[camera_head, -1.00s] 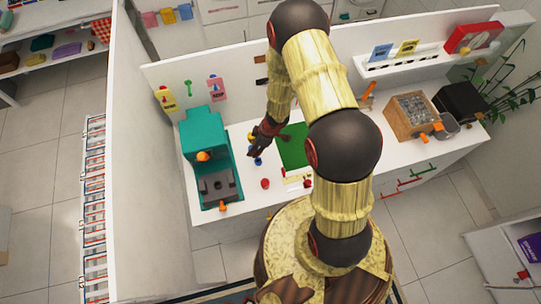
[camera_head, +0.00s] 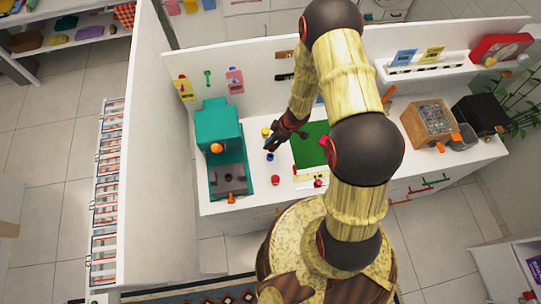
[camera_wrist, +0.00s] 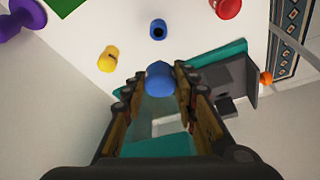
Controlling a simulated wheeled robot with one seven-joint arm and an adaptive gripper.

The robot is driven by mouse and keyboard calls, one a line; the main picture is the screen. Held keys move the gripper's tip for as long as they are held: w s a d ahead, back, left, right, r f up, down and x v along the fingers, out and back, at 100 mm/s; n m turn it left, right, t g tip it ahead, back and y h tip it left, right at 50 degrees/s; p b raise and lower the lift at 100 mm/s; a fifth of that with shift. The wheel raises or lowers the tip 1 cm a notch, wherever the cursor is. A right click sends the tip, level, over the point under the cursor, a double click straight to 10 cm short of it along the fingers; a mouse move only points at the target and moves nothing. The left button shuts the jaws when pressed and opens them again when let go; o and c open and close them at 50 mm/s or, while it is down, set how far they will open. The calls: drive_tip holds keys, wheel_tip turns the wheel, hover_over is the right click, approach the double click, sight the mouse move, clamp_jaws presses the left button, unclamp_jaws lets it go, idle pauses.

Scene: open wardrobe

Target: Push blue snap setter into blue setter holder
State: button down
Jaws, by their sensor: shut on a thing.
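My gripper (camera_wrist: 158,92) is shut on the blue snap setter (camera_wrist: 160,72), whose rounded blue end shows between the fingertips in the wrist view. The blue setter holder (camera_wrist: 158,29) is a short blue cylinder with a dark opening on the white worktop. In the wrist view it appears beyond the setter, with a gap in the picture between them. In the head view my gripper (camera_head: 272,145) is close to the blue holder (camera_head: 270,156), just above it in the picture. The height between them is hard to judge. The rest of the setter is hidden.
A yellow holder (camera_wrist: 108,58) and a red one (camera_wrist: 227,8) stand near the blue holder. A teal machine (camera_head: 219,130) stands at left. A green mat (camera_head: 309,146) lies at right. A white back panel (camera_head: 225,62) runs behind the worktop.

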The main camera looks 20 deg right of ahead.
drive_tip(key=shift+m, duration=0.5)
drive_tip(key=shift+d+f+b, duration=0.15)
drive_tip(key=shift+f+b, duration=3.25)
drive_tip(key=shift+f, duration=0.55)
drive_tip(key=shift+p, duration=0.65)
drive_tip(key=shift+f+b, duration=1.1)
drive_tip(key=shift+f, duration=0.55)
drive_tip(key=c, duration=1.3)
unclamp_jaws()
drive_tip(key=shift+s, duration=0.1)
drive_tip(key=v, duration=1.2)
drive_tip(key=shift+s, duration=0.1)
